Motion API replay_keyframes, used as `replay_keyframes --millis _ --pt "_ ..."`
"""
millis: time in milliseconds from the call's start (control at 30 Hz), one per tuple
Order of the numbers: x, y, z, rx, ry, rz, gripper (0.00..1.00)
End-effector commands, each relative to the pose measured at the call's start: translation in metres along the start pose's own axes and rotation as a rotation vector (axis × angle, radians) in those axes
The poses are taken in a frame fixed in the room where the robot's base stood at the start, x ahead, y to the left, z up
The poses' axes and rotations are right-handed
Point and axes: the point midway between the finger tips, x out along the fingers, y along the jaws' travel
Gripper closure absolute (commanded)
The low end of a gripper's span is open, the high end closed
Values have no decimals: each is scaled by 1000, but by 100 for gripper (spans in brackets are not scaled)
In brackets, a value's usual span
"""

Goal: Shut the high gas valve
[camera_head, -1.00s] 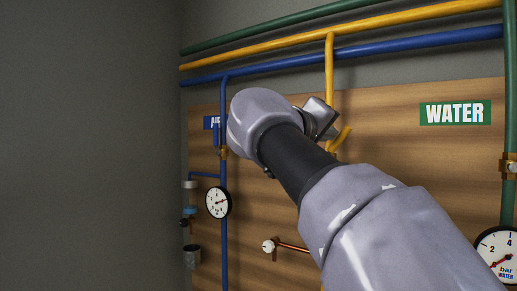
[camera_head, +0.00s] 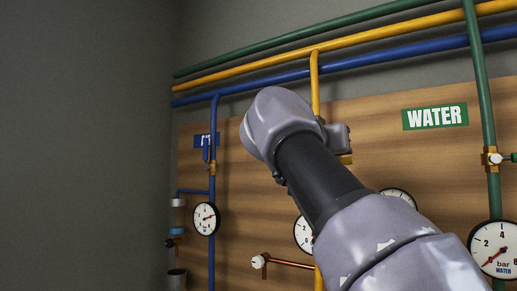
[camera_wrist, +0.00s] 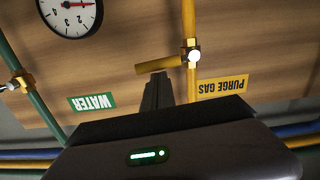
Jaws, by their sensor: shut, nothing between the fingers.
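The yellow gas pipe (camera_head: 315,80) runs down the wooden board, and my arm hides its valve body in the head view. In the wrist view, which is upside down, the brass valve (camera_wrist: 191,52) sits on the yellow pipe. Its yellow handle (camera_wrist: 158,65) sticks out sideways, nearly square to the pipe and slightly tilted. The handle's end also shows in the head view (camera_head: 345,159) below my gripper (camera_head: 340,140). My gripper's fingers (camera_wrist: 157,88) are shut and empty, with their tips right by the handle; I cannot tell whether they touch it.
A purge gas sign (camera_wrist: 223,87) is beside the pipe. The green water pipe (camera_head: 482,110), with its valve and gauge (camera_head: 496,250), stands to the right. The blue air pipe (camera_head: 213,130) and gauge (camera_head: 205,218) are left. A copper outlet (camera_head: 285,262) juts out below.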

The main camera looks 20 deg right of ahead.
Motion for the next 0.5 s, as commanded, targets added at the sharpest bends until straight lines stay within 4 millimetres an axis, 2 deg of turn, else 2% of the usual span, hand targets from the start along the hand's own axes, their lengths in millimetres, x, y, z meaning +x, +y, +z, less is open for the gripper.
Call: replay_keyframes --millis 500 --pt "0 2 6 -3 -1 1 100"
